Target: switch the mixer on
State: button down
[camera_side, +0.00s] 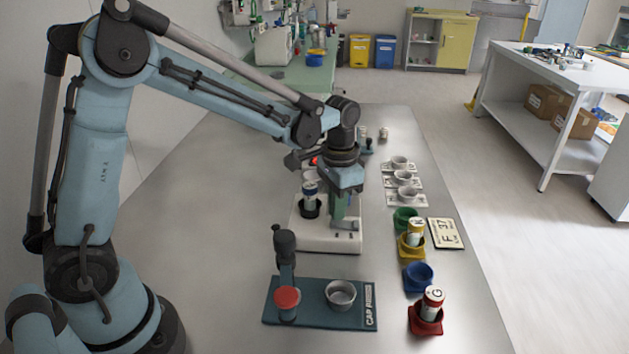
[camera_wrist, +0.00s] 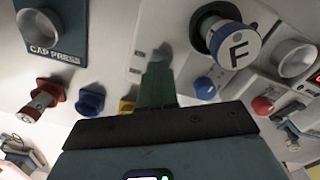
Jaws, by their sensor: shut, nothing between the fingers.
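The mixer (camera_side: 325,243) is a white base on the bench, with a black cup (camera_side: 310,208) holding a vial (camera_side: 310,190). The wrist view shows that vial's blue-rimmed cap marked F (camera_wrist: 236,46). A blue knob or button (camera_wrist: 203,88) is on a pale surface beside the vial; a red one (camera_wrist: 262,105) is further right. I cannot tell for certain which is the mixer's switch. My gripper (camera_side: 346,224) is shut and empty, pointing down low over the mixer's right front part. Its green fingers with grey tips (camera_wrist: 158,62) show in the wrist view; contact cannot be told.
The cap press (camera_side: 320,302) stands in front. Along the right are a green holder (camera_side: 404,219), a yellow holder (camera_side: 412,250) with a vial, a blue holder (camera_side: 419,278), a red holder (camera_side: 425,322) with a vial, and a plate (camera_side: 445,233). Grey cups stand behind.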

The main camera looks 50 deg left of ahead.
jog(key=shift+f, duration=0.55)
dwell(0.4)
jog(key=shift+r, duration=3.5)
jog(key=shift+s+r, duration=0.15)
jog(key=shift+s, duration=0.05)
jog(key=s+a+r+n+t, duration=0.1)
jog(key=s+n+t, duration=0.2)
jog(key=s+t, duration=0.4)
jog(key=shift+s+a+r, duration=0.15)
jog(key=shift+s+r, duration=0.05)
jog(key=shift+s, duration=2.45)
